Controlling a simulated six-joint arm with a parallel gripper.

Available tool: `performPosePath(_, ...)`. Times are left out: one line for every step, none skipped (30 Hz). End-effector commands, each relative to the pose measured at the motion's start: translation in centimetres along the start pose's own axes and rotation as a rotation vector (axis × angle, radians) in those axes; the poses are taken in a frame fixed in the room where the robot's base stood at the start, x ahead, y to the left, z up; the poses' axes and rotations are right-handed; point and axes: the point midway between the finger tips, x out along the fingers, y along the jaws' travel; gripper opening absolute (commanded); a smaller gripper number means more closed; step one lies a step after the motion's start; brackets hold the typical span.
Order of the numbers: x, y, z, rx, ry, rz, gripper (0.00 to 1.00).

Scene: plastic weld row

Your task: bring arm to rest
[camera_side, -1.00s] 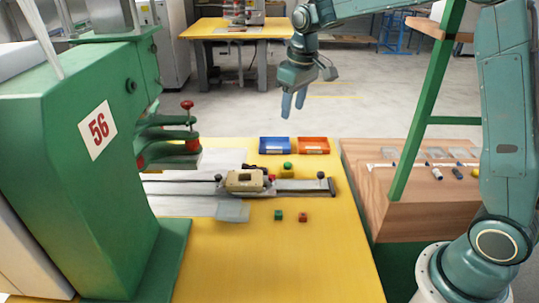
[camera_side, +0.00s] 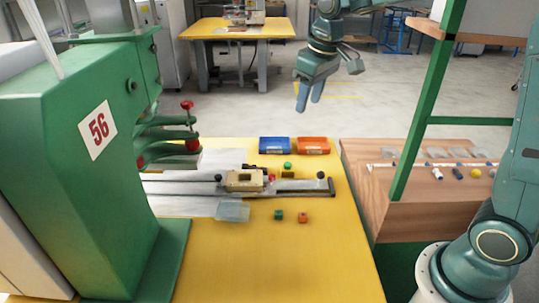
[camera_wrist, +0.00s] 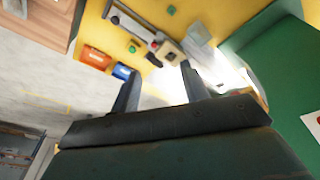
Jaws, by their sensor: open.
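My gripper (camera_side: 309,95) is raised in the air behind the far edge of the yellow table in the side view, well above and apart from everything on it. Its two fingers also show in the wrist view (camera_wrist: 160,90), spread with an empty gap between them. The yellow table (camera_side: 280,260) lies below with the weld fixture on it. My arm reaches in from the right side of the side view.
A green machine (camera_side: 90,190) marked 56 stands at the left. The fixture (camera_side: 244,180) sits on a rail. Blue (camera_side: 274,145) and orange (camera_side: 312,145) trays lie at the table's back. A green post (camera_side: 428,100) rises from a wooden bench (camera_side: 420,215) between table and arm.

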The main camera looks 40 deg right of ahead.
Motion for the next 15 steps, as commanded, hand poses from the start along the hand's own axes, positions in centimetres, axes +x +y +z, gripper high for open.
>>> performPosePath(-1.0,-0.3,1.0,0.003,0.016,0.002,0.45)
performPosePath(-1.4,-0.5,1.6,0.006,0.023,0.003,0.45)
performPosePath(-2.0,-0.7,2.3,0.011,0.033,0.004,0.45)
performPosePath(-2.5,-0.9,2.9,0.014,0.041,0.004,0.45)
performPosePath(-2.8,-1.0,3.5,0.017,0.047,0.005,0.45)
performPosePath(-3.3,-1.2,4.3,0.020,0.057,0.006,0.45)
performPosePath(-3.7,-1.4,4.9,0.023,0.065,0.006,0.45)
performPosePath(-4.0,-1.5,5.5,0.026,0.071,0.007,0.45)
performPosePath(-4.4,-1.7,6.3,0.031,0.081,0.007,0.45)
performPosePath(-4.7,-1.9,6.9,0.034,0.088,0.008,0.45)
performPosePath(-5.0,-2.0,7.6,0.037,0.095,0.008,0.45)
performPosePath(-5.3,-2.2,8.4,0.040,0.105,0.008,0.45)
performPosePath(-5.6,-2.4,9.0,0.043,0.112,0.009,0.45)
performPosePath(-5.8,-2.5,9.7,0.046,0.119,0.009,0.45)
performPosePath(-6.0,-2.7,10.5,0.050,0.129,0.009,0.45)
